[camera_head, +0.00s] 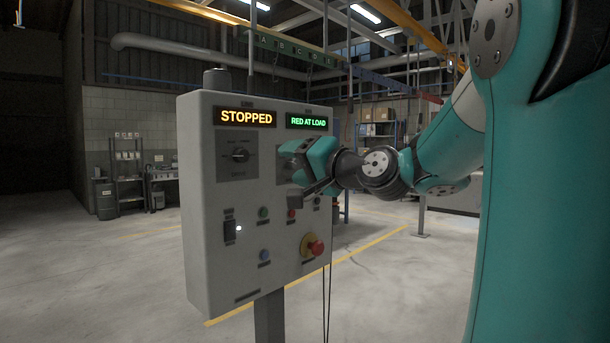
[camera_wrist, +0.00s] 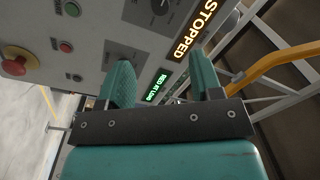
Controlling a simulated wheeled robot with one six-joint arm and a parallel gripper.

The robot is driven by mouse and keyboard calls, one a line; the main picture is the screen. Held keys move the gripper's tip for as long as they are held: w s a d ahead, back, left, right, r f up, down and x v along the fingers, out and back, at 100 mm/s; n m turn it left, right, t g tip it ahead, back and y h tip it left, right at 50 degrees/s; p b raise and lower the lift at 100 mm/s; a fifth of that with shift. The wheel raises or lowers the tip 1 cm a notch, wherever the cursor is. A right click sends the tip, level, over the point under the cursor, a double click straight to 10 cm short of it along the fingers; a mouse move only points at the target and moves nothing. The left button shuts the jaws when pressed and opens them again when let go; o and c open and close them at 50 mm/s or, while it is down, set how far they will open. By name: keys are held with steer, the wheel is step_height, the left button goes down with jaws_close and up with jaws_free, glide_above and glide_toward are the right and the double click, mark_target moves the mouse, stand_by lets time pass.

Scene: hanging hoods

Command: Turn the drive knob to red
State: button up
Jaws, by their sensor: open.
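The grey control panel (camera_head: 258,200) shows "STOPPED" on an amber display (camera_head: 245,118) and "RED AT LOAD" on a green display (camera_head: 307,122). A black rotary knob (camera_head: 240,154) sits on a dark dial plate under the amber display; its labels are too small to read. It also shows at the top of the wrist view (camera_wrist: 160,6). My gripper (camera_head: 297,162) is open and empty at the panel's right half, below the green display, and hides the panel behind it. In the wrist view, its two teal fingers (camera_wrist: 165,78) stand apart, with the green display between them.
Below are a black rocker switch (camera_head: 230,231), green button (camera_head: 263,212), red button (camera_head: 291,214), blue button (camera_head: 264,255) and red emergency stop (camera_head: 316,247). Cables hang under the panel. Open floor lies left; overhead yellow rails (camera_head: 405,20) cross above.

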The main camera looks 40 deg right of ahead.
steer(key=shift+s, duration=1)
steer(key=s+a+f+n+g+y+p, duration=0.25)
steer(key=a+f+n+g, duration=0.3)
steer(key=a, duration=0.55)
steer(key=s+a+f+n+g+y+p, duration=0.1)
steer(key=a+f+n+g+y, duration=0.4)
steer(key=a, duration=0.6)
steer(key=s+a+f+n+g+h+p, duration=0.1)
steer(key=s+a+f+n+g+h, duration=0.1)
steer(key=s, duration=0.5)
steer(key=s+a+f+n+g+h+p, duration=0.1)
steer(key=s+a+f+n+g+h, duration=0.1)
steer(key=s+f+n+g, duration=0.3)
steer(key=s+a+g, duration=0.1)
steer(key=s, duration=0.1)
steer(key=shift+s+a+f, duration=0.15)
steer(key=shift+s+f, duration=0.05)
steer(key=shift+s, duration=0.1)
